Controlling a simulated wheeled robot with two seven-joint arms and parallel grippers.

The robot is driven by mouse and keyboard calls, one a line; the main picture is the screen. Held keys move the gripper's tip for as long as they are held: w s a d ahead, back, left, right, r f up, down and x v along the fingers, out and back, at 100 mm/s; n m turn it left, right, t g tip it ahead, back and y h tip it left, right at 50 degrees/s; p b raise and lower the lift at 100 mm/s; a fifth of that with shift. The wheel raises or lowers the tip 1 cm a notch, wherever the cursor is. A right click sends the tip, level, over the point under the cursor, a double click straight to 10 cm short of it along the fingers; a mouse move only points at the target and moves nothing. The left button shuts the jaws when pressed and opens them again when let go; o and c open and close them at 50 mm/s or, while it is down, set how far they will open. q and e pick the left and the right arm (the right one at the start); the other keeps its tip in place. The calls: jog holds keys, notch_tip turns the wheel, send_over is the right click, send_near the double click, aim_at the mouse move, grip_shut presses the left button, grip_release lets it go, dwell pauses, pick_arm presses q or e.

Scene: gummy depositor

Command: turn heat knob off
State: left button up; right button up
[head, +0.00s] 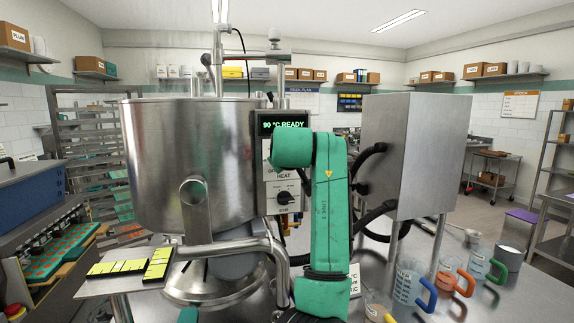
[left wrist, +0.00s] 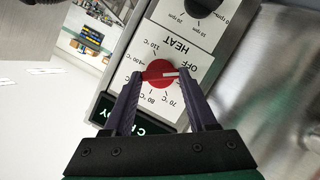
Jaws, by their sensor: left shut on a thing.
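The red heat knob (left wrist: 158,74) sits on a white dial plate marked HEAT, seen upside down in the left wrist view. In the head view my green arm covers the knob and the fingers. The display (head: 282,125) above the dial reads 90 °C READY. My right gripper is in neither view.
A black knob (head: 284,198) with an rpm scale sits below the heat dial. The large steel kettle (head: 190,150) stands left of the panel, and a steel cabinet (head: 415,150) stands right. Measuring jugs (head: 410,282) with coloured handles stand on the table at right.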

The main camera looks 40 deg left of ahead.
pick_arm(q)
jog(key=shift+f+n+t+b, duration=0.3)
jog(key=shift+f+n+b, duration=0.05)
jog(key=shift+n, duration=0.45)
jog(key=o, duration=1.4)
jog(key=shift+r, duration=0.15)
jog(key=shift+c, duration=0.2)
jog(key=shift+s, duration=0.1)
jog(key=b+v, duration=0.4)
jog(key=v, duration=1)
jog(key=shift+s, duration=0.3)
jog(key=shift+r, duration=0.1)
